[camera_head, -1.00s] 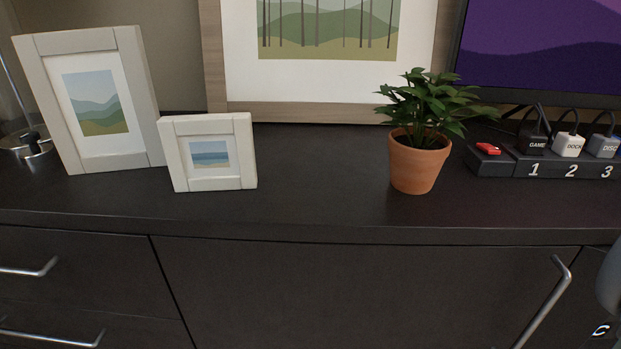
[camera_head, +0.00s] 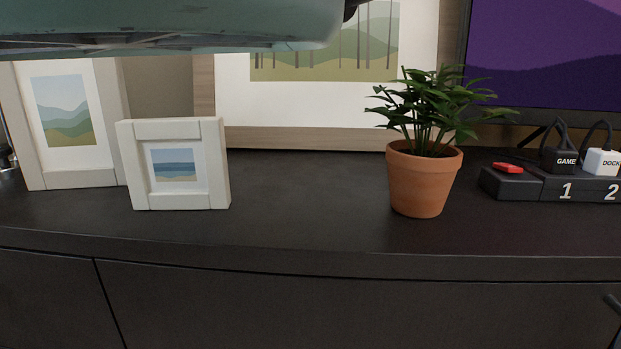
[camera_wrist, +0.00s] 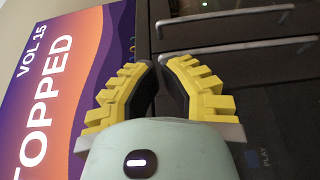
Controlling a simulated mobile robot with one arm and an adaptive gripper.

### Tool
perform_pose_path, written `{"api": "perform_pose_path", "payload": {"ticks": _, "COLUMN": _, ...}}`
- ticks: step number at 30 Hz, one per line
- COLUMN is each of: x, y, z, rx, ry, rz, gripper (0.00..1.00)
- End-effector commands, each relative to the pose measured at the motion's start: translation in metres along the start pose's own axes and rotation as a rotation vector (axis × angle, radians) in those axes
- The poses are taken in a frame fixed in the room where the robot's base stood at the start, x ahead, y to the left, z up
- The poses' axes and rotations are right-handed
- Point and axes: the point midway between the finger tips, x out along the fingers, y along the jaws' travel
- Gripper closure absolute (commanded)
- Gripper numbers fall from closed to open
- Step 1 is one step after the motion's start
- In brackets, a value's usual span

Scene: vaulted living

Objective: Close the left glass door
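My gripper (camera_wrist: 157,62) shows in the wrist view with yellow ribbed fingers. A narrow gap separates the fingertips, and nothing is seen between them. Behind it is a dark cabinet front (camera_wrist: 220,65) with two pale bar handles, one (camera_wrist: 225,18) near the top and one (camera_wrist: 235,46) below it. A dark panel (camera_wrist: 285,120) with faint "PLAY" lettering is at the lower right; I cannot tell whether it is the glass door. No glass door can be clearly made out in the head view. The gripper's fingers are out of the head view.
The dark cabinet top (camera_head: 310,225) carries a small picture frame (camera_head: 215,185), a larger frame (camera_head: 110,120), a potted plant (camera_head: 420,180) and a power strip (camera_head: 515,187). A screen (camera_head: 550,60) stands behind. A purple and orange "STOPPED" panel (camera_wrist: 105,35) fills the wrist view's left.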

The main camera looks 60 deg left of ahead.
Motion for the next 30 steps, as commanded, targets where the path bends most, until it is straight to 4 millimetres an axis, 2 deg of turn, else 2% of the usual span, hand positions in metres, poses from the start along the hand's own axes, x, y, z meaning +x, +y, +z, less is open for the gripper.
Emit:
{"api": "perform_pose_path", "payload": {"ticks": 14, "x": 0.012, "y": 0.0, "z": -0.016, "rx": -0.002, "ry": 0.046, "rz": 0.001, "gripper": 1.0}}
{"api": "perform_pose_path", "payload": {"ticks": 30, "x": 0.012, "y": 0.001, "z": -0.018, "rx": -0.001, "ry": 0.05, "rz": 0.0, "gripper": 1.0}}
